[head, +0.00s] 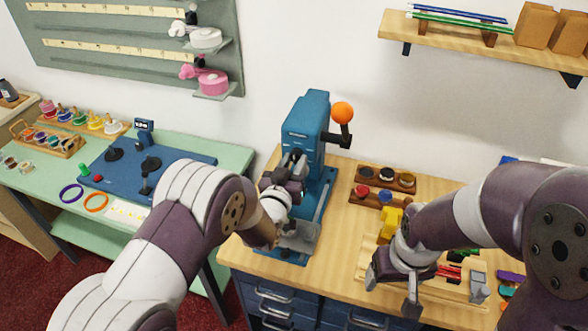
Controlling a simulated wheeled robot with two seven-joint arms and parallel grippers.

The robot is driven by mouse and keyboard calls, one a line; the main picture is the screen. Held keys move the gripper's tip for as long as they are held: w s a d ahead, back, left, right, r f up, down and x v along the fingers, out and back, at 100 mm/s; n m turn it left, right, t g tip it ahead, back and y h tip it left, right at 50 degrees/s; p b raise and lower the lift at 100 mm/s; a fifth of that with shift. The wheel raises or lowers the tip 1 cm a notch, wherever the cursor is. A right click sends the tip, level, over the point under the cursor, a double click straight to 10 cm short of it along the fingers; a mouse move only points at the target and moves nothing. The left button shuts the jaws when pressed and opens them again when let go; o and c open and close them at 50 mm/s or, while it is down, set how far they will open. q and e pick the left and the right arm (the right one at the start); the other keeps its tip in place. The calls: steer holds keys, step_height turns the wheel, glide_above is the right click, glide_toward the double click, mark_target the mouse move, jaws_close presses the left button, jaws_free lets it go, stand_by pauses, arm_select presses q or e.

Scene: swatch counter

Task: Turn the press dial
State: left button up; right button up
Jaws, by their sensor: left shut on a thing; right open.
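The blue press (308,125) stands upright on the wooden counter, with an orange ball-ended lever (342,113) at its right. My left gripper (295,163) is at the front of the press head, shut on a part there that appears to be the press dial; the gripper hides most of it, so its angle cannot be read. A grey plate (300,237) lies low on the press base, partly behind my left arm. My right gripper (393,288) is open and empty over the front of the counter, right of the press.
A wooden rack with small coloured pots (385,178) stands right of the press. A yellow object (391,222) and a wooden tray (447,293) are near my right gripper. A green table (227,160) with a blue board stands left. A shelf (470,33) hangs above right.

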arm_select(q)
steer(key=shift+f+m+b, duration=0.1)
steer(key=shift+m+b, duration=0.25)
steer(key=shift+m, duration=0.15)
stand_by(0.3)
steer(key=o, duration=1)
steer(key=b+v, duration=0.3)
steer(key=v, duration=0.9)
steer(key=shift+s, duration=0.35)
steer(key=shift+a, duration=0.15)
